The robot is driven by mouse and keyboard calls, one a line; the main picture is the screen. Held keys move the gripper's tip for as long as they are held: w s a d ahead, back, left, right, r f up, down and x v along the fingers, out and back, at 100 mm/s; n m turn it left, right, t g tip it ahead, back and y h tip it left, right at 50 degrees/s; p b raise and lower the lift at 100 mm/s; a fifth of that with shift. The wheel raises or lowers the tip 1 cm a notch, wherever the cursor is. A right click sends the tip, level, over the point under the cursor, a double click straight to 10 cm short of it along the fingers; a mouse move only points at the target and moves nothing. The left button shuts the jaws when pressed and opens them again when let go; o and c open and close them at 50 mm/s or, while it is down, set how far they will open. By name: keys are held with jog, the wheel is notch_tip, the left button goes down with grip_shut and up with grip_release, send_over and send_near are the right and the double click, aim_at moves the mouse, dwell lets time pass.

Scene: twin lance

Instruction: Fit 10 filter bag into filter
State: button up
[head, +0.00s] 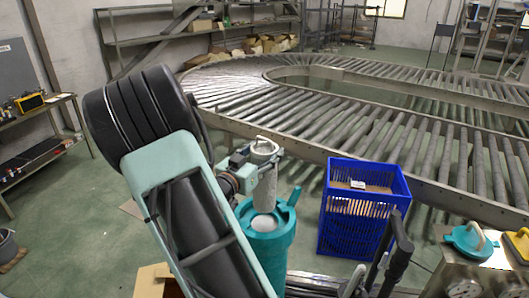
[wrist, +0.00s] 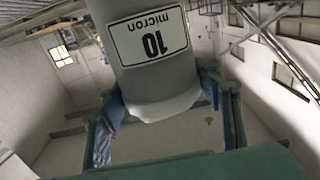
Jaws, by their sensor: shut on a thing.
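The filter bag (head: 265,187) is a pale grey cylinder with a ring at its top, and it hangs roughly upright. My gripper (head: 250,160) is shut on its upper part. In the wrist view the bag (wrist: 155,75) fills the space between the two fingers and carries a label reading "10 micron", upside down. The teal filter (head: 268,250) is an open-topped housing directly below the bag, with a pale round shape in its mouth. The bag's lower end is at or just above that mouth; I cannot tell whether it has entered.
A blue crate (head: 345,225) stands right of the filter. A teal lid (head: 468,241) and a yellow lid (head: 519,245) lie on a bench at the right. A roller conveyor (head: 360,130) curves behind. A cardboard box (head: 152,282) is at the lower left.

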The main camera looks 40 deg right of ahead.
aim_at(264, 175)
jog(key=shift+f+b, duration=2.3)
jog(key=shift+f, duration=0.6)
jog(key=shift+f+b, duration=0.15)
jog(key=shift+b, duration=0.25)
